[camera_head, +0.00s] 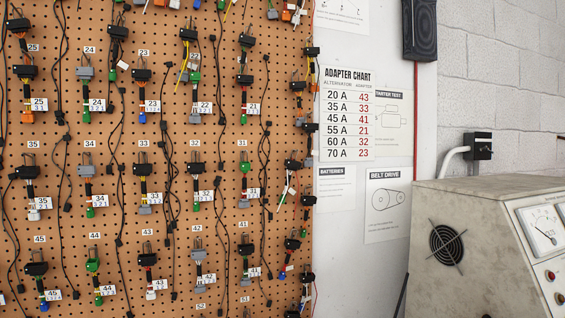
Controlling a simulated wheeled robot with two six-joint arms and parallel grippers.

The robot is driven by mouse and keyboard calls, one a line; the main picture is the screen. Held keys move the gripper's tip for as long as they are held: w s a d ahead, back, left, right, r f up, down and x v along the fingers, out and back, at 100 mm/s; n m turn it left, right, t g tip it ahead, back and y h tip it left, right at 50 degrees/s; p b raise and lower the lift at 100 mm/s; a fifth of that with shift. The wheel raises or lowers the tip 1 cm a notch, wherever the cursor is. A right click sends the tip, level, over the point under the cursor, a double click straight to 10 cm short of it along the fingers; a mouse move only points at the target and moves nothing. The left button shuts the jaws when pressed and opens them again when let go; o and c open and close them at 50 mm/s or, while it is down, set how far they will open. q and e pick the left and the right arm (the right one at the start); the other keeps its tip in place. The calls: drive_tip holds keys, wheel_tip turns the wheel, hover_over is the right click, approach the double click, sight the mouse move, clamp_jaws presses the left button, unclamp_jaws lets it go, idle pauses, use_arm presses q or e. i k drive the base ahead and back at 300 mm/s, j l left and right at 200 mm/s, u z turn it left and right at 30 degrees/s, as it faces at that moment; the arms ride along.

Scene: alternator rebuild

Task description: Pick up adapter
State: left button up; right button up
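Many adapters hang in numbered rows on a brown pegboard that fills the left half of the head view. Each has a connector at the top, short wires, a tag and a plug at the bottom. Examples are adapter 43 (149,275), adapter 33 (144,183), adapter 41 (243,258), adapter 21 (243,90), adapter 32 (200,183) and adapter 23 (142,92). An adapter chart (347,115) on the white panel pairs alternator currents with adapter numbers: 20 A 43, 35 A 33, 45 A 41, 55 A 21, 60 A 32, 70 A 23. Neither gripper shows.
Black cables hang between the adapter columns on the pegboard (110,215). Further adapters hang along its right edge. A grey test machine (430,225) with a fan grille and gauge stands at lower right. A black box (420,30) and a wall outlet (478,147) are on the wall.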

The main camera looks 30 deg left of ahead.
sight(139, 75)
drive_tip(key=u, duration=1.7)
drive_tip(key=l, duration=0.2)
